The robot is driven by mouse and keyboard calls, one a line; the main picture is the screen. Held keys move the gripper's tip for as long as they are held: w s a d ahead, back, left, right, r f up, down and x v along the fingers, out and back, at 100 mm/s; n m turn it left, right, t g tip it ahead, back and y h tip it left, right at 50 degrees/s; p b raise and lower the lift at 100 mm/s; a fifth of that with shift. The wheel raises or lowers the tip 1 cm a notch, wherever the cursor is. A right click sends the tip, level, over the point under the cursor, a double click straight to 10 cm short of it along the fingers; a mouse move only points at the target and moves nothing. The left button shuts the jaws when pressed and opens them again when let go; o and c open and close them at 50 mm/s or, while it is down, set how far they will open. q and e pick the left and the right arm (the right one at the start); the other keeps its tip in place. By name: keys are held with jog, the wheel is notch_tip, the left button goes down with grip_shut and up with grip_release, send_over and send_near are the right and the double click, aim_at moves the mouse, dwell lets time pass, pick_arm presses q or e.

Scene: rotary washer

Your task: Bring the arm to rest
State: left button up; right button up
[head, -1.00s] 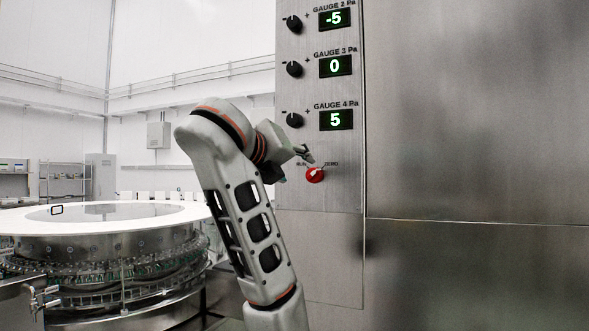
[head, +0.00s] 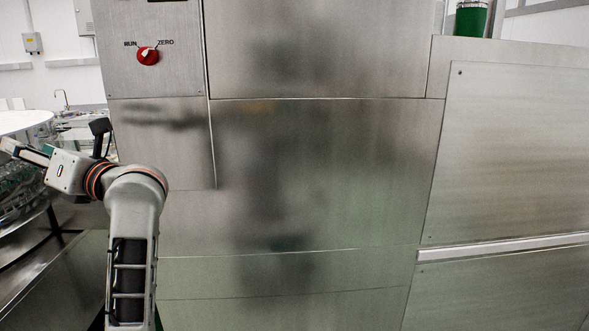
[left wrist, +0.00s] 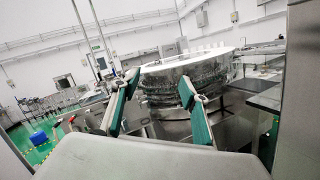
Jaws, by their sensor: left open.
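My left arm stands at the left of the head view, bent at the wrist. My left gripper (head: 24,152) points left, away from the steel cabinet, toward the round washer. In the left wrist view the two green-padded fingers of the left gripper (left wrist: 157,103) are spread apart with nothing between them. The red knob (head: 148,56), between the labels RUN and ZERO, is on the panel above and to the right of the gripper, and nothing touches it. My right gripper is not in view.
The steel cabinet (head: 310,170) fills the middle and right of the head view. The round washer with its white top (left wrist: 190,64) stands beyond the fingers. A green cylinder (head: 471,20) shows at the top right. The green floor (left wrist: 38,150) is partly open at left.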

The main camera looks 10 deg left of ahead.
pick_arm(q)
jog(key=w+d+f+m+t+h, duration=0.15)
jog(key=d+f+m+t, duration=0.35)
jog(key=d+m+t, duration=0.55)
jog(key=w+d+f+m+t+h, duration=0.1)
jog(key=w+d+f+m+t, duration=0.45)
jog(key=m, duration=0.85)
jog(key=s+d+f+m+t+h, duration=0.1)
jog(key=d+f+m+t+h, duration=0.1)
jog(key=d+f+m+h, duration=0.55)
jog(key=d+f+m+t+h, duration=0.2)
jog(key=d+f+m+h, duration=0.3)
jog(key=f+m+h, duration=0.6)
jog(key=s+d+f+m+g, duration=0.2)
jog(key=s+f, duration=0.5)
jog(key=f, duration=0.5)
jog(key=s+d+f+m+g+h, duration=0.1)
jog(key=s+f+g, duration=0.5)
jog(key=f, duration=0.6)
jog(key=s+d+f+m+g, duration=0.3)
jog(key=s+f, duration=0.5)
jog(key=f, duration=0.4)
jog(key=m+g, duration=0.1)
jog(key=m, duration=0.1)
jog(key=shift+s+d+m+h, duration=0.3)
jog(key=shift+d+h, duration=0.05)
jog(key=shift+h, duration=0.05)
